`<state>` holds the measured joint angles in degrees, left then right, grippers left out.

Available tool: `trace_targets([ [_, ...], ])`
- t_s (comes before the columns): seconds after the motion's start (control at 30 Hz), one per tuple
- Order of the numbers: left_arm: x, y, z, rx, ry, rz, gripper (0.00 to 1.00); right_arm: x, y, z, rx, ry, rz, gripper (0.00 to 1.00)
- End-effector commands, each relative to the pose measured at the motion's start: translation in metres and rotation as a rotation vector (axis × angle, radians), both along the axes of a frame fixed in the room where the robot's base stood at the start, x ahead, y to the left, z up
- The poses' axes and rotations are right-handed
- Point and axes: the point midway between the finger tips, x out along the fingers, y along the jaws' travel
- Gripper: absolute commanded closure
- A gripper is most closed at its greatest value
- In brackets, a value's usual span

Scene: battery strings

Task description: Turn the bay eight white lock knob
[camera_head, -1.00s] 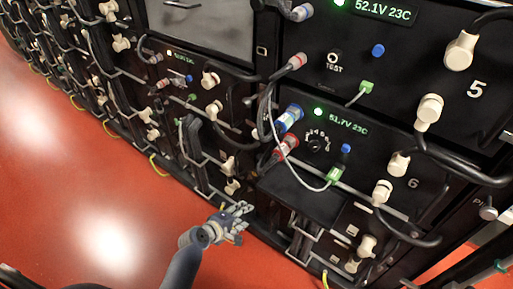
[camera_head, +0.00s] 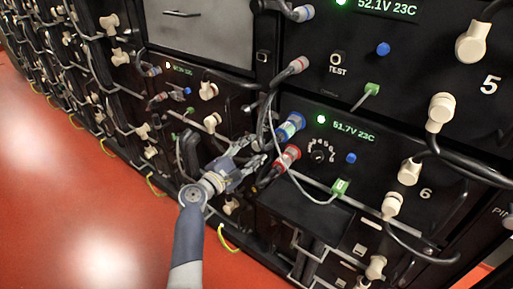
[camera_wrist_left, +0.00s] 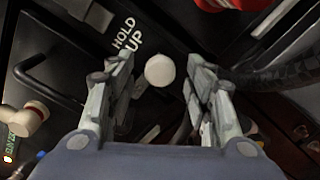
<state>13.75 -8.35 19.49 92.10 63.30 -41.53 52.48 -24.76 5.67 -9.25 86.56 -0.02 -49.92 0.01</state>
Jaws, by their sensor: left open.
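A round white knob (camera_wrist_left: 160,70) shows in the left wrist view, between the two fingers of my left gripper (camera_wrist_left: 161,62) and just beyond them. The fingers are apart, and I see no grip on the knob. In the head view my left gripper (camera_head: 254,156) reaches the front of the lower bay left of bay 6, and its hand hides part of that panel. White knobs on this bay show above the hand, one upper (camera_head: 208,91) and one lower (camera_head: 212,122). I cannot read a bay number there. My right gripper is not in view.
Blue (camera_head: 291,126) and red (camera_head: 286,158) cable connectors sit close right of my left gripper. A black handle (camera_wrist_left: 45,70) and a "HOLD UP" label (camera_wrist_left: 124,38) are left of the knob in the wrist view. Red floor (camera_head: 90,190) is open at the left.

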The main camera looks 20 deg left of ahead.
Motion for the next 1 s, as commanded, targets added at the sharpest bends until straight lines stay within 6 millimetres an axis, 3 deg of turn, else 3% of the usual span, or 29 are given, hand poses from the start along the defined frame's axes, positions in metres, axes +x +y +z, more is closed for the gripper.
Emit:
trace_targets([
  [0.2,0.022,-0.008,0.000,0.001,-0.001,0.001,0.52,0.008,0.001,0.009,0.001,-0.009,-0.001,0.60],
  [0.57,0.026,-0.010,0.000,0.002,0.000,0.001,0.52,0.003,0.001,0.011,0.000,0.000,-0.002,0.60],
  [0.77,0.026,-0.010,-0.001,0.001,0.001,0.000,0.95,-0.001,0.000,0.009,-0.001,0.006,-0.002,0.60],
  [1.0,0.026,-0.010,0.000,0.004,-0.001,-0.001,0.98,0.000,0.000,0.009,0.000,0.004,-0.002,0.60],
])
